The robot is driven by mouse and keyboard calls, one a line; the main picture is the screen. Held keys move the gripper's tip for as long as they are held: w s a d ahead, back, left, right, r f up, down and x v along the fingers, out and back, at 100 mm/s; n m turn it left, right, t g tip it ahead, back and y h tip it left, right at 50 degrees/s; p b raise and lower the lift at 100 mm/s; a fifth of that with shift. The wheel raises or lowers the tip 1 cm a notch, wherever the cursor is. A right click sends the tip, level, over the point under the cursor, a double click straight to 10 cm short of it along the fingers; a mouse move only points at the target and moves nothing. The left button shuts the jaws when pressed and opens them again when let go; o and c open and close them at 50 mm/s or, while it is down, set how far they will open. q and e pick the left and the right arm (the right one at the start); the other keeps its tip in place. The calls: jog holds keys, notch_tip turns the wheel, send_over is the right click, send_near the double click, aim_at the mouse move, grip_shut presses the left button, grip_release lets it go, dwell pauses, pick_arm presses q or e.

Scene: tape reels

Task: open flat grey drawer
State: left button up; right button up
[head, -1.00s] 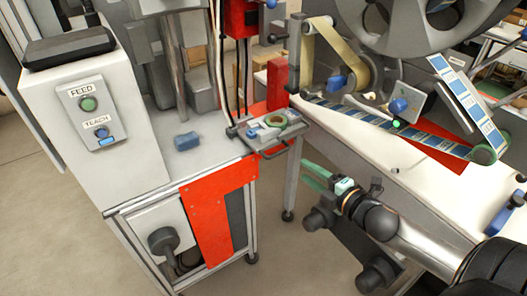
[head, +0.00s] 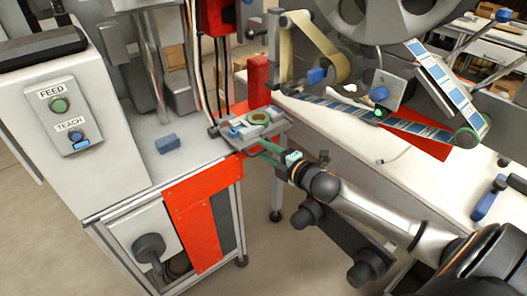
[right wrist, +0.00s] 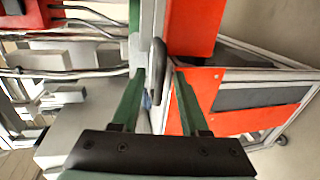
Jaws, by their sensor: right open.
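The flat grey drawer (head: 284,127) is at the right edge of the machine table, with small parts and a green ring on top. It looks shut. Its dark bar handle (right wrist: 157,68) shows in the right wrist view, between the two green fingers. My right gripper (head: 262,150) is open at the front of the drawer, with its fingers pointing at the handle. In the right wrist view the gripper (right wrist: 160,82) has one finger on each side of the handle, apart from it. The fingertips are partly hidden by the drawer's front in the head view. My left gripper is not in view.
A red panel (head: 205,215) covers the table front below the drawer. A FEED and TEACH box (head: 72,115) stands at left, with a blue block (head: 167,143) on the tabletop. A white bench (head: 410,165) with a label reel is at right.

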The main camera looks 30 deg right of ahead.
jog(key=shift+x, duration=0.9)
jog(key=shift+s, duration=0.1)
jog(key=shift+c, duration=0.2)
grip_shut()
dwell(0.6)
